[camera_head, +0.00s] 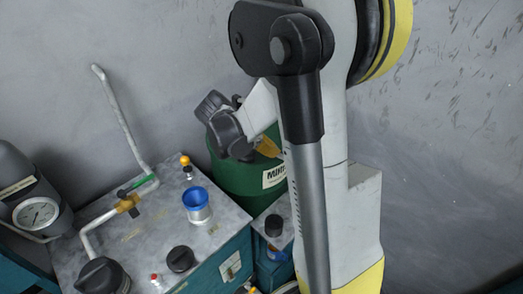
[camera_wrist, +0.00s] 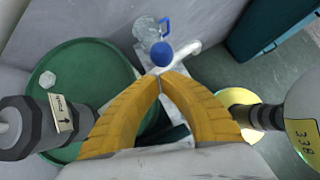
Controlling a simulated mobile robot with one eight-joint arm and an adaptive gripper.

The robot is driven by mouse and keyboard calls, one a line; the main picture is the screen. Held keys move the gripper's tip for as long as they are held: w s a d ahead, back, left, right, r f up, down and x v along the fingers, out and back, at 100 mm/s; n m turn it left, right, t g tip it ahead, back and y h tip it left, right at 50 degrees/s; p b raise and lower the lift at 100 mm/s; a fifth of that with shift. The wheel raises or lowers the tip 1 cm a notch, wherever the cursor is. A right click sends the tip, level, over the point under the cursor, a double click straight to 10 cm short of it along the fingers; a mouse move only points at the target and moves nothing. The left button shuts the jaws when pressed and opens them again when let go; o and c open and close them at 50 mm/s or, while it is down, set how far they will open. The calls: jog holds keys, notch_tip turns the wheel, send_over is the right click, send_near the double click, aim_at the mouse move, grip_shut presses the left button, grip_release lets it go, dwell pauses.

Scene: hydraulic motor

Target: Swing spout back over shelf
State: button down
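The shelf top (camera_head: 150,222) is a grey metal surface on a teal cabinet, at lower left in the head view. A long pale pipe (camera_head: 122,122), apparently the spout, bends up from beside a green lever (camera_head: 138,184) and leans left towards the wall. A second bent pale pipe (camera_head: 98,228) has an orange valve. My gripper (camera_wrist: 160,74) has yellow fingers whose tips meet, with nothing visible between them. A white bent pipe (camera_wrist: 190,54) and a blue ball (camera_wrist: 162,54) show just beyond the tips. In the head view my gripper is partly hidden, in front of the green barrel.
The green barrel (camera_head: 234,178) stands behind the shelf's right side; its lid (camera_wrist: 75,90) fills the wrist view's left. A blue-rimmed funnel cup (camera_head: 198,206), dark caps (camera_head: 180,259) and an orange knob (camera_head: 186,161) sit on the shelf. A gauge (camera_head: 36,214) is at left.

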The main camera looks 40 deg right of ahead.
jog(key=shift+s+d, duration=0.1)
jog(key=shift+d, duration=0.35)
jog(key=shift+d, duration=0.95)
